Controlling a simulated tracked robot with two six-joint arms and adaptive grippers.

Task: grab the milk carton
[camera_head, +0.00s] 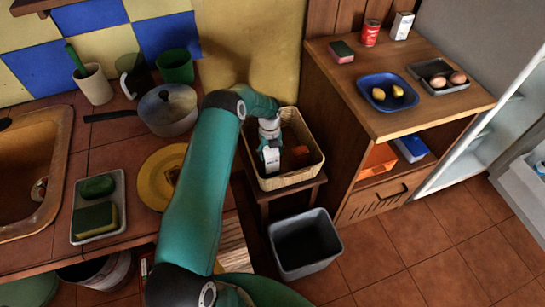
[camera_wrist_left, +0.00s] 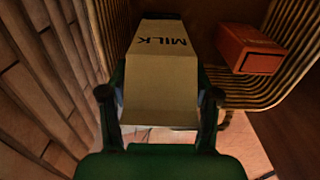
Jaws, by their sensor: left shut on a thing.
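The milk carton (camera_wrist_left: 162,75), pale with "MILK" printed in dark letters, fills the middle of the left wrist view. In the head view the white carton (camera_head: 271,159) is inside the wicker basket (camera_head: 292,180). My left gripper (camera_wrist_left: 160,98) is shut on the carton, one finger on each side. In the head view the gripper (camera_head: 269,142) reaches down into the basket, and my arm partly hides the basket's left side. Whether the carton touches the basket floor is unclear. My right gripper is not in view.
A reddish box (camera_wrist_left: 250,48) lies in the basket beside the carton. A wooden cabinet (camera_head: 347,85) stands close on the right, with a blue tray (camera_head: 370,83) on top. A grey bin (camera_head: 305,245) stands in front. Another small white carton (camera_head: 402,26) stands at the cabinet's back.

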